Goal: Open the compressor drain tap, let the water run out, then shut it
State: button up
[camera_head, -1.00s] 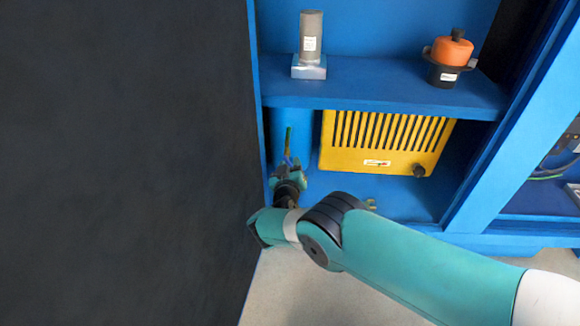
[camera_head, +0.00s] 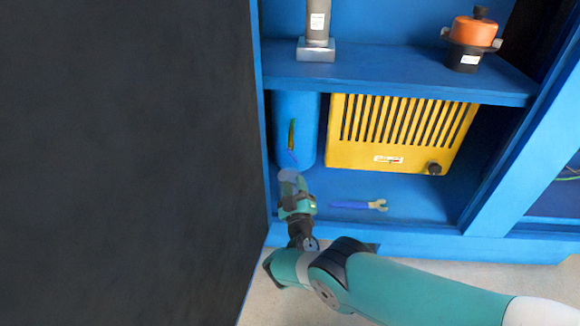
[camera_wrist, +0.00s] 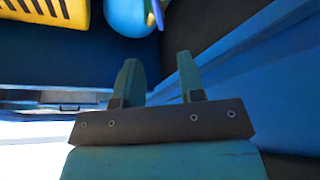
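The blue receiver tank (camera_head: 303,130) stands in the lower left of the blue cabinet, and its rounded end shows in the wrist view (camera_wrist: 125,17). A narrow green part (camera_head: 291,133), perhaps the tap's lever, stands upright in front of it. A thin blue streak (camera_head: 293,158) below it runs toward a pale round patch (camera_head: 288,174); I cannot tell surely whether this is water. My gripper (camera_head: 297,189) is just in front of and below these. In the wrist view my gripper (camera_wrist: 159,78) is open, its fingers apart with nothing between them.
A yellow slotted box (camera_head: 400,135) with a black knob stands right of the tank. A blue-handled wrench (camera_head: 352,205) lies on the cabinet floor. A grey cylinder (camera_head: 318,20) and an orange-black pot (camera_head: 472,35) sit on the shelf. A dark panel (camera_head: 130,160) closes off the left.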

aim_at(290, 155)
jog(key=shift+b+x, duration=4.75)
jog(key=shift+b, duration=1.6)
grip_shut()
